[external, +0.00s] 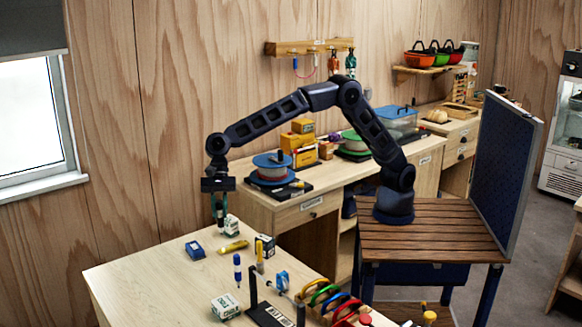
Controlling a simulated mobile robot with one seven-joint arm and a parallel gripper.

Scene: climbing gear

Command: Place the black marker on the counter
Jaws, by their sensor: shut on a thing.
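My gripper (219,222) points down above the back part of the light wood counter (150,275) in front. It is shut on a thin dark thing, which looks like the black marker; the fingers hide most of it. No other black marker shows on the counter. A blue marker (237,268) and a yellow marker (259,255) stand upright there. Another yellow marker (233,246) lies flat near the gripper. A small white and green box (231,226) is close beside the fingers; I cannot tell whether they touch.
A blue item (195,250), a white and green box (226,306) and a black stand with colored carabiners (318,296) are on the front counter. Its left part is clear. A back counter (262,212) bears spools and boxes. A dark panel (505,180) stands right of my base.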

